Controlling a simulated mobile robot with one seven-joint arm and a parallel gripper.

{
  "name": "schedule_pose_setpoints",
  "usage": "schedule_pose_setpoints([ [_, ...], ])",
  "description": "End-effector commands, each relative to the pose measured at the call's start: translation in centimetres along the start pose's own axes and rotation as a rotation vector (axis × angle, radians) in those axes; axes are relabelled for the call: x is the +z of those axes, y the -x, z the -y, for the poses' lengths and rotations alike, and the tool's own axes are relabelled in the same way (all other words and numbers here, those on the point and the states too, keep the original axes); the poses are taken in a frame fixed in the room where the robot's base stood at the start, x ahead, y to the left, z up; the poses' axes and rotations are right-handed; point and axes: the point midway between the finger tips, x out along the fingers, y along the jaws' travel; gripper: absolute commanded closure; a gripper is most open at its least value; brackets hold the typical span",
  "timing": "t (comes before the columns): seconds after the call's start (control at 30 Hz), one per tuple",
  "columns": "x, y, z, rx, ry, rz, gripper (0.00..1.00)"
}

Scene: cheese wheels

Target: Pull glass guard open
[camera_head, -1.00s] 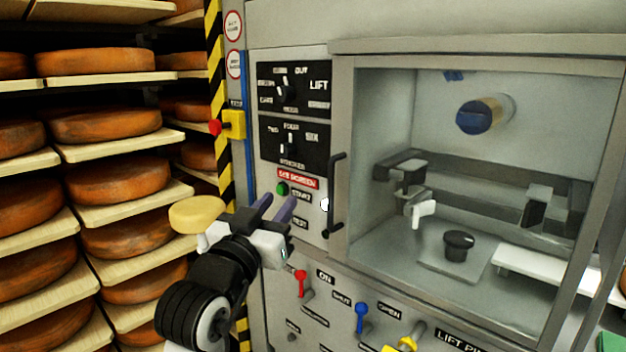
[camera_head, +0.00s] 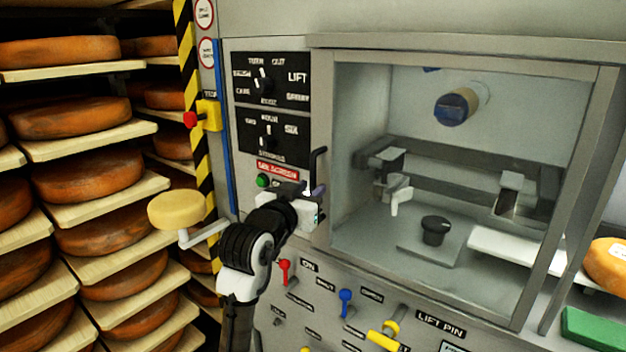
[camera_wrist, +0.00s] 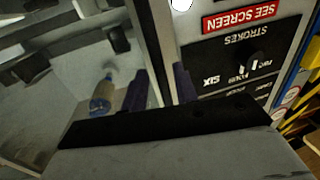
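The glass guard (camera_head: 345,240) is a framed clear pane over the machine chamber and looks closed. Its black upright handle (camera_head: 318,163) is on the left side; the lower part is hidden behind my gripper. My gripper (camera_head: 303,190) is at the handle, with its purple fingers apart. In the wrist view, the fingers of my gripper (camera_wrist: 160,88) stand on either side of a dark bar, which looks like the handle (camera_wrist: 145,45). I cannot tell whether either finger touches it.
A black switch panel (camera_head: 268,130) and a green button (camera_head: 263,180) are left of the guard. Red (camera_head: 284,270), blue (camera_head: 345,298) and yellow (camera_head: 384,338) levers stick out below. Cheese shelves (camera_head: 85,155) stand at the left. A loose cheese wheel (camera_head: 607,262) is at the far right.

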Motion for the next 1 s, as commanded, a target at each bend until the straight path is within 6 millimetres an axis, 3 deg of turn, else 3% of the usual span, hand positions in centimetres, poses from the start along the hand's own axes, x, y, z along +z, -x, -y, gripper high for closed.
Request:
schedule_pose_setpoints([
  [0.2,-0.1,-2.1,0.0,0.001,0.0,0.0,0.71],
  [0.53,0.0,-2.4,0.0,0.0,-0.001,0.0,0.71],
  [0.77,0.0,-2.4,0.0,0.0,0.0,-0.001,1.0],
  [1.0,0.0,-2.4,0.0,0.0,0.0,-0.001,1.0],
])
